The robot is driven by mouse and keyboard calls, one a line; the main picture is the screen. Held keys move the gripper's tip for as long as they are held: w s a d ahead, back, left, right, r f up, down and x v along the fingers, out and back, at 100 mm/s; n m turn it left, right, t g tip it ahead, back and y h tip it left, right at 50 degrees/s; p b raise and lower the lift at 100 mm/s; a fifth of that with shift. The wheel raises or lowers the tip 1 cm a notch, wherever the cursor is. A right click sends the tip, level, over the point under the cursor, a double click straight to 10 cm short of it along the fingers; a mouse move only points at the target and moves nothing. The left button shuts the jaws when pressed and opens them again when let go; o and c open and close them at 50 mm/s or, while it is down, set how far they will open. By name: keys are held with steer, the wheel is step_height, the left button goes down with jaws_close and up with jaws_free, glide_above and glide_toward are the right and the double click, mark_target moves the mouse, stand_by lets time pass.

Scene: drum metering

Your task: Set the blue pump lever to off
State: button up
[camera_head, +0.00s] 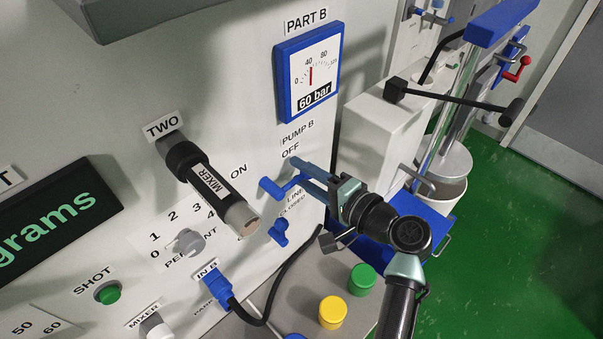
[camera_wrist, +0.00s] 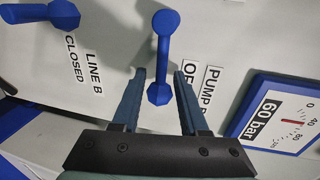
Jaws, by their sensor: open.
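The blue pump lever (camera_head: 270,187) is on the panel below the PUMP B and OFF labels, with the ON label to its left in the head view. In the wrist view the lever (camera_wrist: 163,45) runs down the picture, and its lower end lies between the fingers. My gripper (camera_head: 306,178) is open at the lever. In the wrist view its two fingers (camera_wrist: 160,76) stand on either side of the lever, with a gap visible on each side. The OFF label (camera_wrist: 190,72) is partly covered by the right finger. In the head view my gripper hides part of the lever.
A blue LINE B handle (camera_head: 279,232), beside a CLOSED label, sits just below. The black MIXER handle (camera_head: 212,187) juts out to the left. A blue-framed gauge (camera_head: 307,76) reading 60 bar is above. Yellow (camera_head: 333,312) and green (camera_head: 362,279) caps stand below.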

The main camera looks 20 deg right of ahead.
steer(key=shift+a, duration=0.1)
steer(key=shift+s, duration=0.2)
steer(key=b+v, duration=0.4)
steer(key=v, duration=0.8)
steer(key=shift+s+d, duration=0.2)
steer(key=shift+s, duration=0.05)
steer(key=shift+r, duration=0.1)
